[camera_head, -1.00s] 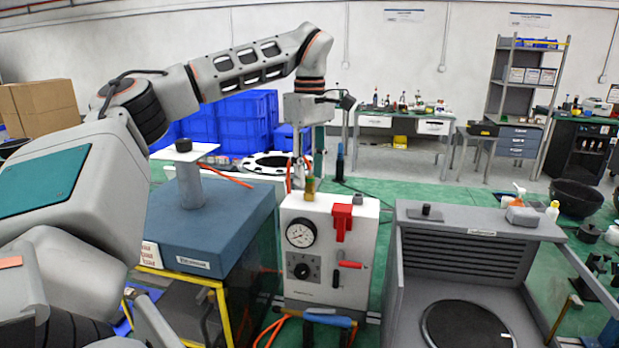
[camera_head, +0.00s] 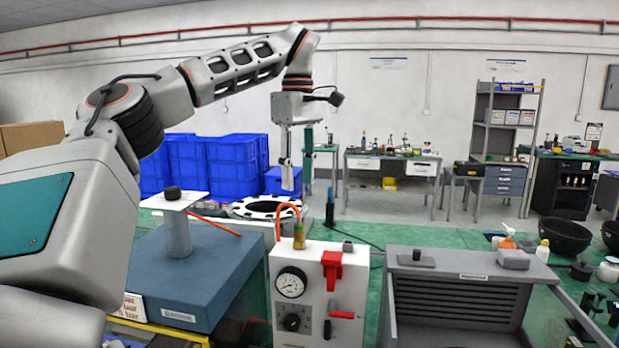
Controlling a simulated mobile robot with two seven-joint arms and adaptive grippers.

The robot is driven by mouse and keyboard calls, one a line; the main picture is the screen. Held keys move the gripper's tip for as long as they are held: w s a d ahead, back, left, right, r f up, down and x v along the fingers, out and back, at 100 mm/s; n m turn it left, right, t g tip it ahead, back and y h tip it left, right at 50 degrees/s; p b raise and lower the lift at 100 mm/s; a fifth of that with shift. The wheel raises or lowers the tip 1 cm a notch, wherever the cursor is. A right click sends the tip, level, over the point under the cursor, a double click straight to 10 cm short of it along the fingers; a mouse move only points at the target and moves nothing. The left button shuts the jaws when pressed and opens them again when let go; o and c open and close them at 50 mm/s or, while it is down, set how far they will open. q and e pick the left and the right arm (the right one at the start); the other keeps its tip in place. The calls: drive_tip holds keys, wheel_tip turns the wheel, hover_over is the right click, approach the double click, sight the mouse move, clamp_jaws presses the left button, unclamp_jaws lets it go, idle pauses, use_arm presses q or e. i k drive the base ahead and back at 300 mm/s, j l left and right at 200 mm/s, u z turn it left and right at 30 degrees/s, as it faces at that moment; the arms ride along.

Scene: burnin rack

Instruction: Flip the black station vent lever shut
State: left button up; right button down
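The white station box (camera_head: 349,277) stands low in the middle, with a pressure gauge (camera_head: 290,283) and a black knob (camera_head: 292,322) on its front. A small black lever (camera_head: 327,329) points roughly upright beside the red-handled lever (camera_head: 343,315). I cannot tell its exact setting. A red bracket (camera_head: 332,268) sits above, and a brass fitting with an orange hose (camera_head: 299,236) is on top. My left gripper (camera_head: 290,178) points down in the air above the box, touching nothing there. Its fingers look close together, but their gap is unclear. My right gripper is out of view.
A blue-grey block (camera_head: 165,285) with a post and white plate (camera_head: 174,200) stands left of the box. Blue crates (camera_head: 232,165) and benches (camera_head: 390,165) are farther back.

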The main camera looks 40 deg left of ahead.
sight(328, 328)
drive_tip(key=k, duration=1)
